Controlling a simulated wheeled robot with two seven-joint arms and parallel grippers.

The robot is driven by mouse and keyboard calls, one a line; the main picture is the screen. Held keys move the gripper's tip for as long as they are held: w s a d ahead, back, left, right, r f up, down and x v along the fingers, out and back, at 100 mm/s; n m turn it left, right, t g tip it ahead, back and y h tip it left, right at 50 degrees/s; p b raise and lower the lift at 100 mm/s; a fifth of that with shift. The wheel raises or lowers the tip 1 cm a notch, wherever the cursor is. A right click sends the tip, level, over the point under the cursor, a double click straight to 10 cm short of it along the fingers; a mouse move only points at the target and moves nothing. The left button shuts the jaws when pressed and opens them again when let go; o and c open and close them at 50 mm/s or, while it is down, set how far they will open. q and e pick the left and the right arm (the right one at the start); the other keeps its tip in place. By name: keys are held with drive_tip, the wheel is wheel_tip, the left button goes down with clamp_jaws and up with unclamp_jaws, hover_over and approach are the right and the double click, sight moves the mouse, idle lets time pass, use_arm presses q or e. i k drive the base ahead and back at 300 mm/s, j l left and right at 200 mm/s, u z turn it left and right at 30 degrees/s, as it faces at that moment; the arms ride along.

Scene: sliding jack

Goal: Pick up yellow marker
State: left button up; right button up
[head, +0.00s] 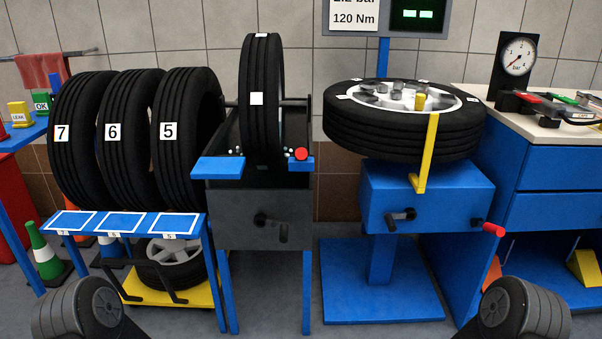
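A small yellow marker (19,114) with a white label, which seems to read LEAK, stands on a blue table (22,135) at the far left. A green marker (41,103) labelled OK stands just to its right. Part of a red object (2,130) shows at the picture edge to its left. Dark rounded parts of my two arms show at the bottom left and bottom right. Neither gripper is in view, and nothing touches the yellow marker.
Tyres 7, 6 and 5 (182,130) stand on a rack right of the blue table. Cones (42,250) stand on the floor below. A tyre stand (260,215) is in the middle, a blue wheel stand (425,195) and workbench (560,180) at right.

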sight(21, 115)
drive_tip(key=u, duration=1.3)
